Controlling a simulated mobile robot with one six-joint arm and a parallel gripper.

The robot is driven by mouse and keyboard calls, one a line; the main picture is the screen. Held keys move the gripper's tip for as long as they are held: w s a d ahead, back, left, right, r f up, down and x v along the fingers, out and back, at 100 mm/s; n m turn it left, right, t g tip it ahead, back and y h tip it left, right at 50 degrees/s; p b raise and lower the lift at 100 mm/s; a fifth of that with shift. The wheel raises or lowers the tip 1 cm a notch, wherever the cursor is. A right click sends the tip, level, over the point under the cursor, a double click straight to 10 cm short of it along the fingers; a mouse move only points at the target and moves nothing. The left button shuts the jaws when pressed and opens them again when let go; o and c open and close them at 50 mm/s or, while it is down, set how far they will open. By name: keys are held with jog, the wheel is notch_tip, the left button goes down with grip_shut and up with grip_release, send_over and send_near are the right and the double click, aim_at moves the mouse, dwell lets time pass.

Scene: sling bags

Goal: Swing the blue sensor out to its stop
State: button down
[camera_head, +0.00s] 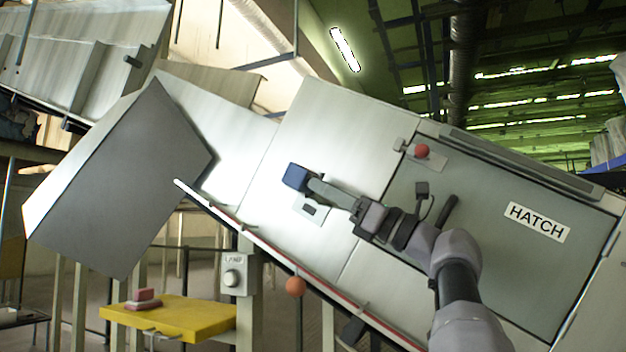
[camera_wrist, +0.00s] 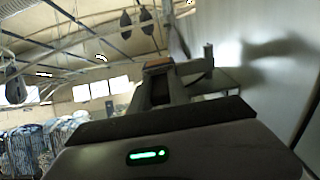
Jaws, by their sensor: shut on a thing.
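The blue sensor (camera_head: 297,177) is a blue block in front of the pale machine panel, at the left end of a short grey-green arm (camera_head: 328,190). A small plate with a dark slot (camera_head: 309,210) sits on the panel just below it. My gripper (camera_head: 354,206) is shut on the sensor's grey arm, to the right of the blue block. In the wrist view my gripper (camera_wrist: 165,88) points away from the camera, with the panel close on the right. The blue block cannot be made out there, and the grip itself is partly hidden.
The hatch (camera_head: 500,235) lies right of my gripper, with a red knob (camera_head: 422,151) and a dark handle (camera_head: 447,212). Below are an orange ball (camera_head: 296,286), a lamp switch box (camera_head: 236,275) and a yellow table (camera_head: 180,318). A large grey box (camera_head: 125,185) stands left.

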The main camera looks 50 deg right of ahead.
jog(key=shift+s+d+n+g+y+p, duration=0.15)
jog(key=shift+n+g+y+p, duration=0.1)
jog(key=shift+n+y, duration=0.3)
jog(key=shift+s+d+n+g+y+p, duration=0.15)
jog(key=shift+n+g+y, duration=0.15)
jog(key=shift+y, duration=0.35)
jog(key=c, duration=1.5)
grip_release()
jog(key=shift+o, duration=1.3)
jog(key=shift+w, duration=0.2)
jog(key=shift+f, duration=0.1)
